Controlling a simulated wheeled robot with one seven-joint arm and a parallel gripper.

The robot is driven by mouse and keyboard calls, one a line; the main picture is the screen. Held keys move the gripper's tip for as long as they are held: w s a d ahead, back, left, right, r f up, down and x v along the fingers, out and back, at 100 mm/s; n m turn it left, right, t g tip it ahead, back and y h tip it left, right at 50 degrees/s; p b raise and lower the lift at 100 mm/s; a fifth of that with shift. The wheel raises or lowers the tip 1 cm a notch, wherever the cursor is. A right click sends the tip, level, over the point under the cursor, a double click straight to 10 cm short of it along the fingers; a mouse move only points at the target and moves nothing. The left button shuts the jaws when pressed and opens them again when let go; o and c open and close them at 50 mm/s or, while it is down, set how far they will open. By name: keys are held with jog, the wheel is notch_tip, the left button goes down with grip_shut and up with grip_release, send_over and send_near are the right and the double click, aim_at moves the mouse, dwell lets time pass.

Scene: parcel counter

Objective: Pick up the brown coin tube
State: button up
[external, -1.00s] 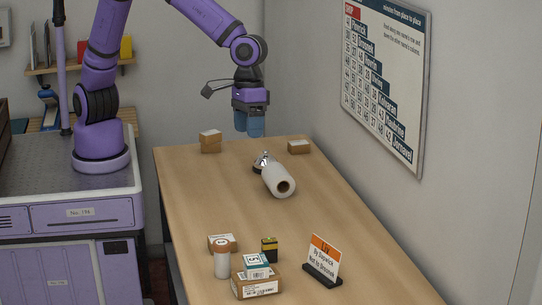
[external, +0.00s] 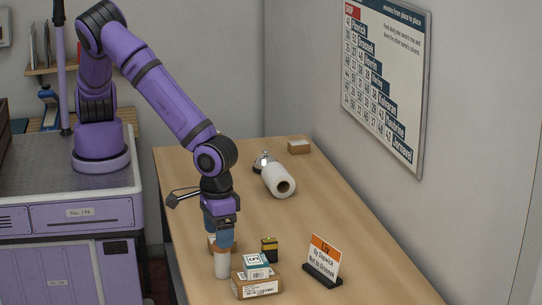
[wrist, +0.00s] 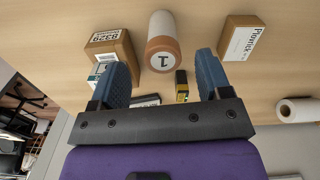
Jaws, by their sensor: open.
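The brown coin tube (external: 221,266) stands upright near the front left of the counter. It is a pale cylinder with a brown cap band. In the wrist view its top, marked "1", shows the tube (wrist: 162,48) framed between my two blue fingers. My gripper (external: 219,243) points down and is open. In the external view its fingers overlap the tube's top and hide the cap. I cannot tell whether the fingertips are around the tube or still above it.
A black-and-yellow box (external: 270,250), another brown box (wrist: 243,40) and a sign (external: 322,262) are nearby. A paper roll (external: 279,180) lies farther back; the counter's middle is clear.

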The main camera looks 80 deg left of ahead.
aim_at(222, 255)
jog(key=f, duration=0.6)
jog(key=shift+w+a+f, duration=0.15)
jog(key=shift+w+f, duration=0.1)
jog(key=shift+f, duration=0.05)
jog(key=c, duration=1.1)
jog(key=shift+r, duration=0.1)
